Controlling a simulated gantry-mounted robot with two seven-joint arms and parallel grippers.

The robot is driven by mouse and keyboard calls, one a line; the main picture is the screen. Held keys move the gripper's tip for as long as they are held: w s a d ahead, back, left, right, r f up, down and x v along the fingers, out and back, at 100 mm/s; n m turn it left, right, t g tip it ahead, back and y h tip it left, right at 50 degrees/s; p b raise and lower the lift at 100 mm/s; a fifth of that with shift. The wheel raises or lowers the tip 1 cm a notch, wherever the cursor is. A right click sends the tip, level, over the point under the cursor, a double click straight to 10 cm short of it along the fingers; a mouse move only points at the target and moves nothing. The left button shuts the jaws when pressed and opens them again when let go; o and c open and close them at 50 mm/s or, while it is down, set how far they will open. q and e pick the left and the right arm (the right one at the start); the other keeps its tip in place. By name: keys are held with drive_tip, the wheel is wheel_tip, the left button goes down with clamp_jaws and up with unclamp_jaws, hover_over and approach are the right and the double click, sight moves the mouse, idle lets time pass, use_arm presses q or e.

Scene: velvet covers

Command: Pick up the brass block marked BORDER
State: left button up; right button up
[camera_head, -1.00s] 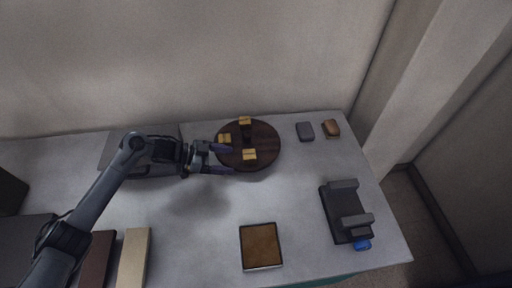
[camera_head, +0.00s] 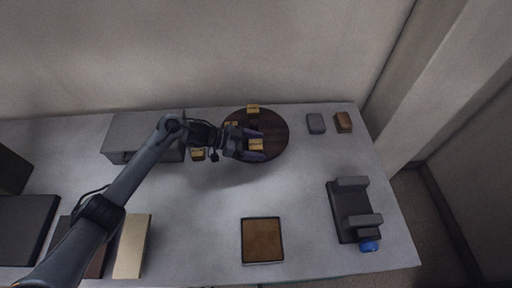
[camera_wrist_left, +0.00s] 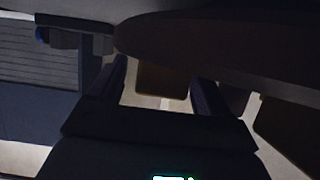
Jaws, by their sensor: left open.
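My left gripper (camera_head: 260,146) is open at the near side of a dark round wooden turntable (camera_head: 272,123). Its two fingers lie on either side of a brass block (camera_head: 256,145). Two more brass blocks are on the turntable, one at the back (camera_head: 253,109) and one at the left (camera_head: 231,126), partly hidden by the gripper. Another brass block (camera_head: 198,154) is left of the turntable, by my wrist. No marking is readable, so I cannot tell which one says BORDER.
A grey box (camera_head: 128,137) stands left, behind my arm. A brown-topped square tray (camera_head: 262,240) lies at the front. A black stand (camera_head: 349,212) with a blue part (camera_head: 369,246) is at right. A grey block (camera_head: 316,123) and a brown brush-like block (camera_head: 343,122) lie back right.

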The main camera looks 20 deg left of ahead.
use_arm(q)
drive_tip(key=shift+c, duration=0.3)
drive_tip(key=shift+c, duration=1.2)
clamp_jaws()
drive_tip(key=shift+r, duration=0.15)
